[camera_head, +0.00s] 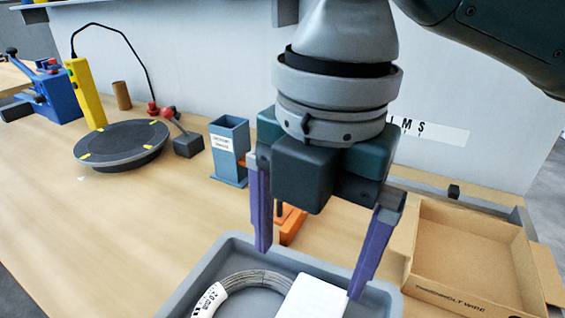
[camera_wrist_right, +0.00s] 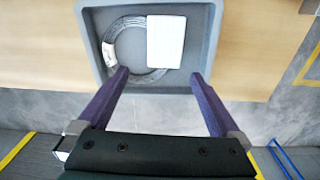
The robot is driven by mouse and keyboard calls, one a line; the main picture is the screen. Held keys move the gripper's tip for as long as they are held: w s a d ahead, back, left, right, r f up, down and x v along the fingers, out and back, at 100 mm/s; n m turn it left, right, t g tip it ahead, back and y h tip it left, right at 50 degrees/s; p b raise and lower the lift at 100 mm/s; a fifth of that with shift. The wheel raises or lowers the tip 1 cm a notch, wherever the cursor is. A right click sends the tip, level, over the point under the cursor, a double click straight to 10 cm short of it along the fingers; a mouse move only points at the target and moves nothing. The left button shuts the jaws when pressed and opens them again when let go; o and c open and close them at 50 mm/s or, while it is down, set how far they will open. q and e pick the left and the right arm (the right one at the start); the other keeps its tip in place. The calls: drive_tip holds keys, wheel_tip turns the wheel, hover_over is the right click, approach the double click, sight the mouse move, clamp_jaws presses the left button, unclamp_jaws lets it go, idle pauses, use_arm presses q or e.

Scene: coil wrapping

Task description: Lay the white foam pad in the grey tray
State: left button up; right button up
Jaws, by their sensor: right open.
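The white foam pad (camera_head: 312,298) is inside the grey tray (camera_head: 205,274) at the bottom of the head view. In the right wrist view the pad (camera_wrist_right: 165,42) lies on the right part of the tray (camera_wrist_right: 91,45), overlapping the right side of a grey wire coil (camera_wrist_right: 108,52). The coil (camera_head: 243,281) also shows in the head view, with a white label band on it. My right gripper (camera_head: 310,272) is open, with purple fingers spread above the tray; nothing shows between its fingertips (camera_wrist_right: 160,75). My left gripper is not in view.
An open cardboard box (camera_head: 460,255) stands right of the tray. Behind are a grey-blue bin (camera_head: 228,150), an orange item (camera_head: 291,226) partly hidden by my gripper, a black turntable (camera_head: 122,146) and a yellow post (camera_head: 86,95). The wooden table is clear at front left.

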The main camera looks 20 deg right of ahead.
drive_tip(key=s+a+f+m+t+y, duration=0.2)
drive_tip(key=s+a+f+m+y, duration=0.25)
drive_tip(key=m, duration=0.45)
drive_tip(key=s+d+f+m+h, duration=0.1)
drive_tip(key=s+d+m+h, duration=0.1)
drive_tip(key=d+m, duration=0.3)
drive_tip(key=s+d+f+m+t+h, duration=0.1)
drive_tip(key=s+d+m+h, duration=0.1)
drive_tip(key=s+d+m, duration=0.3)
drive_tip(key=d+m, duration=0.1)
drive_tip(key=m, duration=0.3)
drive_tip(key=shift+f+h, duration=0.25)
drive_tip(key=shift+h, duration=0.1)
drive_tip(key=shift+r, duration=0.1)
wheel_tip(320, 180, up, 45)
drive_tip(key=p, duration=4.5)
